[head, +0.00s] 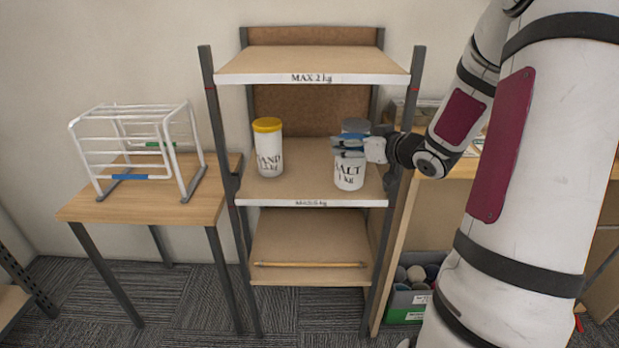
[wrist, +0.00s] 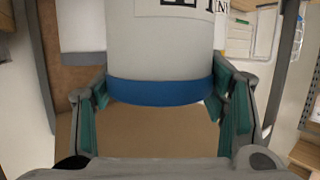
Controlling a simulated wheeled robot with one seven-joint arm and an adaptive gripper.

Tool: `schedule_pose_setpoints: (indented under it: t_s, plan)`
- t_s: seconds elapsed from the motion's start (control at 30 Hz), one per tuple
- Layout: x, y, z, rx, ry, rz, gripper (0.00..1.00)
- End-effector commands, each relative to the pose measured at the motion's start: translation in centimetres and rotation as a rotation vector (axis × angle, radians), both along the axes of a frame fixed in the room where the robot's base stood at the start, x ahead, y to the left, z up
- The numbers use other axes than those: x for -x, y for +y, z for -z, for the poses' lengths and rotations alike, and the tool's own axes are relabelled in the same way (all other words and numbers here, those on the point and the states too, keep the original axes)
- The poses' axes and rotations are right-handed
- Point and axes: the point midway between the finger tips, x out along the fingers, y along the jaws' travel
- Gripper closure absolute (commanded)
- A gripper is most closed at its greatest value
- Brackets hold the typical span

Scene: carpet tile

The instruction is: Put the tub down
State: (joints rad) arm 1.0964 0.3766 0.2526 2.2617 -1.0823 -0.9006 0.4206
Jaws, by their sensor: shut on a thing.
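The white tub lettered SALT 1 kg (head: 349,174) is over the middle shelf board (head: 310,187), at its right side near the front. My gripper (head: 349,143) is shut on it near its top, reaching in from the right. In the wrist view, the teal-padded fingers (wrist: 165,100) are either side of the tub's blue lid (wrist: 160,92), and its white body (wrist: 160,45) extends upward in the picture. The tub looks about upright. I cannot tell whether its base touches the board.
A white SAND tub with a yellow lid (head: 268,150) stands left on the same shelf. A grey-topped container (head: 355,125) is behind my gripper. Shelf posts (head: 217,130) flank the boards. A wire rack (head: 138,150) stands on the left table. The shelf's middle is clear.

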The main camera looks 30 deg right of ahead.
Motion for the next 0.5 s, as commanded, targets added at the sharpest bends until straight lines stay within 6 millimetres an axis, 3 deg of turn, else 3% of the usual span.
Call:
schedule_pose_setpoints:
  t_s: [0.17, 0.5]
  plan:
    - [-1.7, 0.0, 0.1, 0.004, -0.008, -0.001, 0.95]
    - [-8.7, 0.9, 0.7, 0.003, -0.009, -0.001, 0.95]
